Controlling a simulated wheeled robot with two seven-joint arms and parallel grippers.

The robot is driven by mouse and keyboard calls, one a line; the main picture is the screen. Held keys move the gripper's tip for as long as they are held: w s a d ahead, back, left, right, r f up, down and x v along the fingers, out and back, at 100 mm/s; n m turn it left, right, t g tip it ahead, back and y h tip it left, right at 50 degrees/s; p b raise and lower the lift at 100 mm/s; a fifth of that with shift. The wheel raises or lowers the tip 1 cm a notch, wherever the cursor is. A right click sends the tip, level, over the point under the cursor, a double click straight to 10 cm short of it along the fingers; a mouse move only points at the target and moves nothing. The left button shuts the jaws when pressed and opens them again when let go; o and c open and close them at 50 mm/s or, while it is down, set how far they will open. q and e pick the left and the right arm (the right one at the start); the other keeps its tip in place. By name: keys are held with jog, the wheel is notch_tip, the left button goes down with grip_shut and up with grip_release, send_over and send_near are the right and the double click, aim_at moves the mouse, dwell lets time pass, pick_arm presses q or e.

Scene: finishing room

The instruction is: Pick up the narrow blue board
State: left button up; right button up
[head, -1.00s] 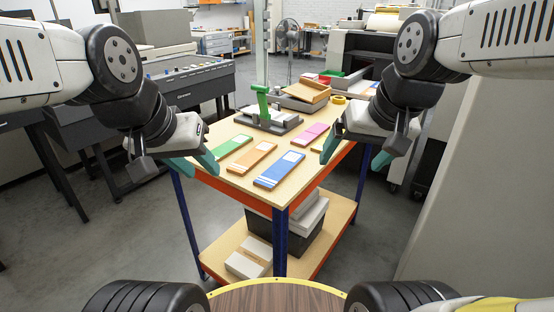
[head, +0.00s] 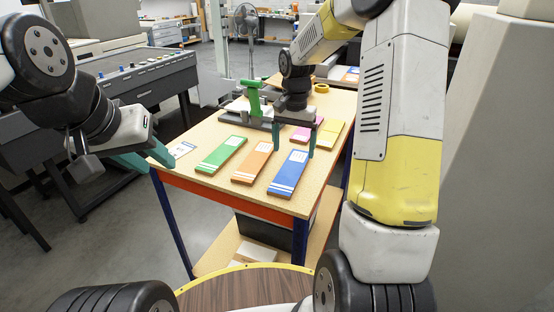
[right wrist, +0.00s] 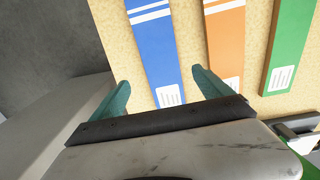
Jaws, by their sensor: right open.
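The narrow blue board (head: 289,173) lies flat on the wooden table, right of the orange board (head: 252,161), its white-striped end toward me. In the right wrist view the blue board (right wrist: 153,40) runs up the picture from between the fingers. My right gripper (head: 294,141) is open above the board's far, labelled end. In the right wrist view its teal fingers (right wrist: 162,88) stand on either side of that end, with nothing held. My left gripper (head: 152,160) is open and empty off the table's left edge.
A green board (head: 221,155) lies left of the orange one. Pink (head: 302,134) and yellow (head: 332,132) boards lie behind the blue one. A green-handled tool (head: 254,98) and yellow tape (head: 322,88) are farther back.

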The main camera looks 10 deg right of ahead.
aim_at(291, 169)
jog(key=f, duration=0.7)
jog(key=shift+a, duration=0.2)
jog(key=c, duration=1.5)
jog(key=shift+r, duration=0.1)
